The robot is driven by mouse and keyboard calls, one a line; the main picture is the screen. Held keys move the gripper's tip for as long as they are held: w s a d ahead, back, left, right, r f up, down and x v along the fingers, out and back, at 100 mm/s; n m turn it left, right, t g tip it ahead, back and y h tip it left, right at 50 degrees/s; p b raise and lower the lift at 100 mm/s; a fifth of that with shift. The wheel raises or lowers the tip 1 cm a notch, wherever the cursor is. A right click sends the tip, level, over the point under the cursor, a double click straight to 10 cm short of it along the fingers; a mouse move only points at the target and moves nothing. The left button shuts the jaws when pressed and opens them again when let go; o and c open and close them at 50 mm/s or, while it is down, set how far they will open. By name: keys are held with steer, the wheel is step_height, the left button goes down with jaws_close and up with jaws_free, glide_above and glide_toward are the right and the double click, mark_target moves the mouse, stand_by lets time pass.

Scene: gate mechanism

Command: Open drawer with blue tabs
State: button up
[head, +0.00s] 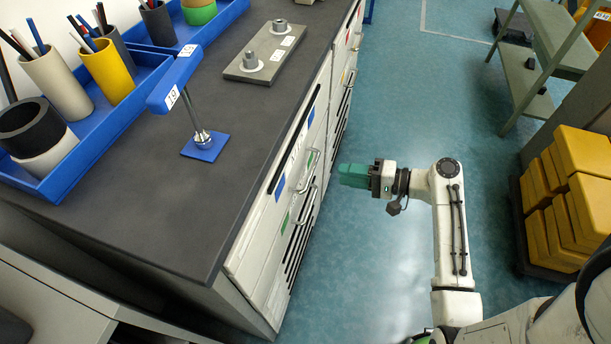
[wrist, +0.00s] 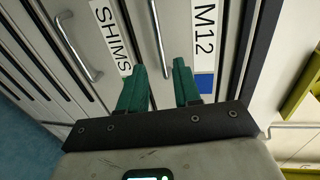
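In the wrist view a light grey drawer front labelled M12 (wrist: 204,30) carries a blue tab (wrist: 204,83) below its label. Its silver bar handle (wrist: 158,38) lies just beyond my fingertips. My gripper (wrist: 158,72) is open and empty, its two teal fingers apart and pointing at the drawer fronts. In the head view my gripper (head: 344,176) is a little right of the cabinet front. A blue tab (head: 280,188) shows on an upper drawer front there. The drawers in view look shut.
A neighbouring drawer labelled SHIMS (wrist: 112,35) has its own handle (wrist: 78,48). The dark worktop (head: 170,220) overhangs the cabinet and bears blue trays (head: 95,130). Yellow bins (head: 575,200) stand at right. The blue floor (head: 375,100) between is open.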

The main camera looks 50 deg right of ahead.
mark_target(312, 169)
steer(key=p+x, duration=0.1)
steer(key=x, duration=0.9)
jaws_close()
stand_by(0.4)
